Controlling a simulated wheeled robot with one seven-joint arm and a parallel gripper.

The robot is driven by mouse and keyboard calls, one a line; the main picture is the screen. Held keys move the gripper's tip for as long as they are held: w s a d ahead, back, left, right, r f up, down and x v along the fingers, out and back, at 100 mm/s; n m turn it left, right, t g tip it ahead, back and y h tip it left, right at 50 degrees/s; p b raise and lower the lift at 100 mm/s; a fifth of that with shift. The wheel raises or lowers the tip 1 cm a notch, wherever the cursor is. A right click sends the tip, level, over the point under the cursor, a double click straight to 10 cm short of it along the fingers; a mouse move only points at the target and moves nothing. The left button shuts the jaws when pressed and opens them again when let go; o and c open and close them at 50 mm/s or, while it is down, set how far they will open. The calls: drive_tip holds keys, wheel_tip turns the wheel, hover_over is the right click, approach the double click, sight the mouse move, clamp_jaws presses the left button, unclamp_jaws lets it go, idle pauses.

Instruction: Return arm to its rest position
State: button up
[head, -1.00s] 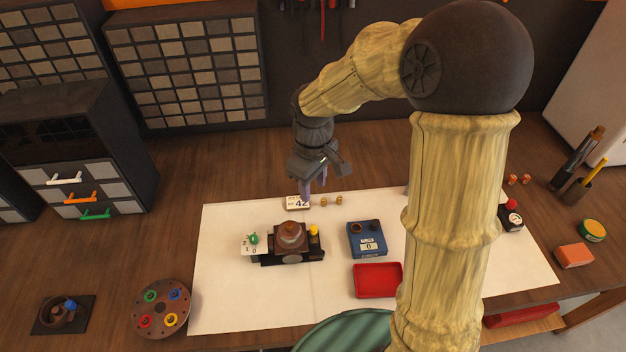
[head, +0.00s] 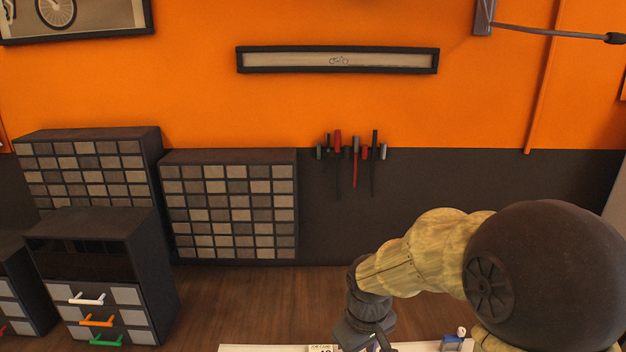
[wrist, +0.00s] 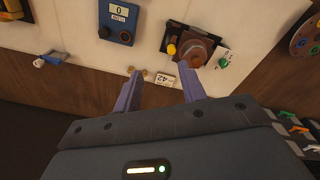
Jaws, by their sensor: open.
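My arm reaches in from the right of the head view, and its wrist hangs down at the bottom edge, where the fingertips are cut off. In the wrist view my gripper (wrist: 158,88) is open, with its two purple fingers apart and nothing between them. Past the fingertips lie a card marked 42 (wrist: 163,80) and small brass pieces (wrist: 138,72) on the white mat (wrist: 85,35). The card's top also shows at the bottom of the head view (head: 321,349).
In the wrist view a blue box with a 0 label (wrist: 118,20), a brown device (wrist: 193,46) and a round tray (wrist: 308,40) are nearby. In the head view drawer cabinets (head: 228,205) stand left, and tools (head: 355,155) hang on the wall.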

drive_tip(key=s+d+f+m+t, duration=0.1)
drive_tip(key=s+d+f+m, duration=0.1)
drive_tip(key=s+d+m, duration=0.3)
drive_tip(key=shift+s+d+m+t, duration=0.4)
drive_tip(key=shift+s+m, duration=0.1)
drive_tip(key=shift+s, duration=0.7)
